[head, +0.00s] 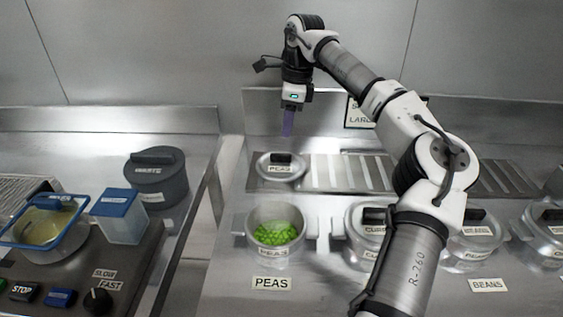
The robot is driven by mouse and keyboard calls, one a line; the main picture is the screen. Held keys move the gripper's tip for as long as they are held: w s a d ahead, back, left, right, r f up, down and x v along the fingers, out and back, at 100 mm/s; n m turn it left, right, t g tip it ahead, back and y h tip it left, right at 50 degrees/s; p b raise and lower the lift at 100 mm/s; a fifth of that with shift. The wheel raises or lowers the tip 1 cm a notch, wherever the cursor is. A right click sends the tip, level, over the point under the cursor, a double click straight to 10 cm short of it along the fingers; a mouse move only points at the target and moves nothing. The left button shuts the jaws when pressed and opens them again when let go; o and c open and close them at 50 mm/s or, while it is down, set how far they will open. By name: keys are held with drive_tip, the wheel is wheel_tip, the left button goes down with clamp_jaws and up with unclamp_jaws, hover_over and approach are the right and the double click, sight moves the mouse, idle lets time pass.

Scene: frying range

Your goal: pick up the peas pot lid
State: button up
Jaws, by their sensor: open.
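Lidded pots, one labelled BEANS (474,255), stand to the right, partly behind my arm. The slotted rack (349,170) is bare right of the lid. At left are a dark lidded bin (168,183), a blue-topped container (122,222) and a control panel (78,282).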

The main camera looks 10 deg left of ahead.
sight(281, 154)
drive_tip(key=f, duration=0.3)
drive_tip(key=a+f+p, duration=0.1)
drive_tip(key=f, duration=0.2)
drive_tip(key=f+p, duration=0.1)
drive_tip(key=f, duration=0.2)
drive_tip(key=shift+a, duration=0.25)
clamp_jaws()
